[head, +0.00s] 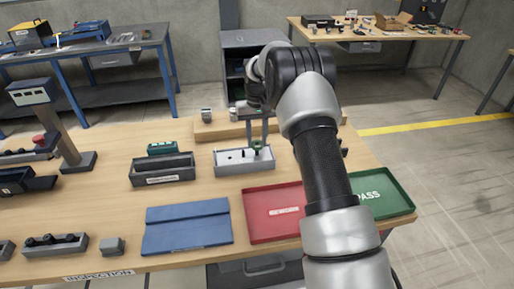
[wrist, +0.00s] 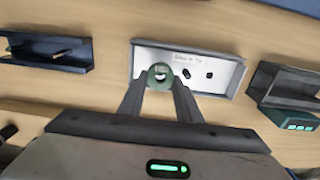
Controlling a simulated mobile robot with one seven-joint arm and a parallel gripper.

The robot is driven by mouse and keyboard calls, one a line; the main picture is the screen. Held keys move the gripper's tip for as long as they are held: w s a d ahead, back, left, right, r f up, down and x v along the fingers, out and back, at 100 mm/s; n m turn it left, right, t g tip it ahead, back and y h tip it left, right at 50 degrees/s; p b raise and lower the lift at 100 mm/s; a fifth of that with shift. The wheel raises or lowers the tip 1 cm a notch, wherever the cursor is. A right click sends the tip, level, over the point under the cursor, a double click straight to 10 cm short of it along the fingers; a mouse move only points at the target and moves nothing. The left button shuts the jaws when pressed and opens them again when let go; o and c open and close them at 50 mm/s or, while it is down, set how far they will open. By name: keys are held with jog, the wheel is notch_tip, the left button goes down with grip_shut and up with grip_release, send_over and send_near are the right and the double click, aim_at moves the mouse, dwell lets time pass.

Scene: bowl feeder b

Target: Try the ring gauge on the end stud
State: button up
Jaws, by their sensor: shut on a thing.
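My gripper (head: 257,143) is shut on a small green ring gauge (wrist: 160,76). It holds the ring over one end of a grey tray (head: 245,169) with a white inner plate; this is the tray's right end in the head view and its left end in the wrist view. Two dark studs (wrist: 185,73) (wrist: 209,76) stand in a row beside the ring on the plate. The wrist view shows a pale centre through the ring. The end stud is not clearly seen; I cannot tell whether the ring is around it or above it.
A dark grey tray (head: 163,174) with a green box (head: 163,148) behind it stands to the left. A blue folder (head: 187,226), a red tray (head: 247,224) and a green PASS tray (head: 406,206) lie in front. A dark holder (wrist: 45,52) shows in the wrist view.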

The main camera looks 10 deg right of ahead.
jog(key=shift+r+p, duration=0.6)
jog(key=shift+r, duration=0.7)
